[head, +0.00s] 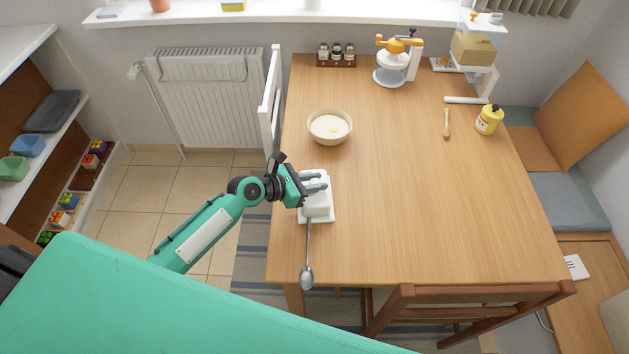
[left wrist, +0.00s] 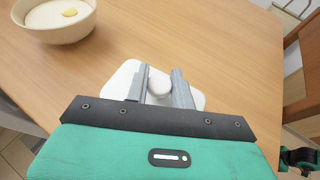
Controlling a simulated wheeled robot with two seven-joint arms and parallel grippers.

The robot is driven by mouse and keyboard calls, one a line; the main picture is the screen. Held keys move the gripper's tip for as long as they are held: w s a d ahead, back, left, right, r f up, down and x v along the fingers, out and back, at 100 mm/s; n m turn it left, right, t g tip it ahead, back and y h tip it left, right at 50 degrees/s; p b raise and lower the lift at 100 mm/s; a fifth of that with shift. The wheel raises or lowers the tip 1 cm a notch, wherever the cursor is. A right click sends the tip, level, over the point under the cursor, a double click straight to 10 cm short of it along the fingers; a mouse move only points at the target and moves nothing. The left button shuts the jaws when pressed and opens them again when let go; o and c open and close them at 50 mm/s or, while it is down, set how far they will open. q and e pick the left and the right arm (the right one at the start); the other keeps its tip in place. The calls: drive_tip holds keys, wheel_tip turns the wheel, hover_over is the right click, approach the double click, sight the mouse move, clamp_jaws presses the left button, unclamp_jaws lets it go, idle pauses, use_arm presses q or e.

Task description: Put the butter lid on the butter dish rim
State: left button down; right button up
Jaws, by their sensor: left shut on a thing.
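The white butter lid (head: 319,200) is at the left edge of the wooden table. My left gripper (head: 316,182) is over it, its fingers shut on the lid's knob. In the left wrist view the round white knob (left wrist: 158,83) shows between the two fingers. The white butter dish (head: 318,219) shows as a pale edge around and below the lid. The lid hides most of the dish, so I cannot tell whether the lid rests on the rim or is just above it.
A spoon (head: 307,275) lies just in front of the dish, near the table's edge. A cream bowl (head: 329,127) stands behind it. The table's middle is clear.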

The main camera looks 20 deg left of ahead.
use_arm(q)
drive_tip(key=shift+f, duration=0.15)
drive_tip(key=c, duration=1.2)
unclamp_jaws()
use_arm(e)
drive_tip(key=shift+d, duration=0.3)
use_arm(q)
drive_tip(key=shift+s+a+r, duration=0.15)
drive_tip(key=shift+r, duration=0.05)
drive_tip(key=b+v, duration=0.1)
drive_tip(key=v, duration=1)
drive_tip(key=shift+s+a+r, duration=0.15)
drive_tip(key=shift+s+a, duration=0.05)
drive_tip(key=shift+a, duration=0.05)
use_arm(e)
drive_tip(key=shift+a+f, duration=0.3)
drive_tip(key=shift+f, duration=0.15)
drive_tip(key=shift+d, duration=0.2)
drive_tip(key=shift+s+d, duration=0.1)
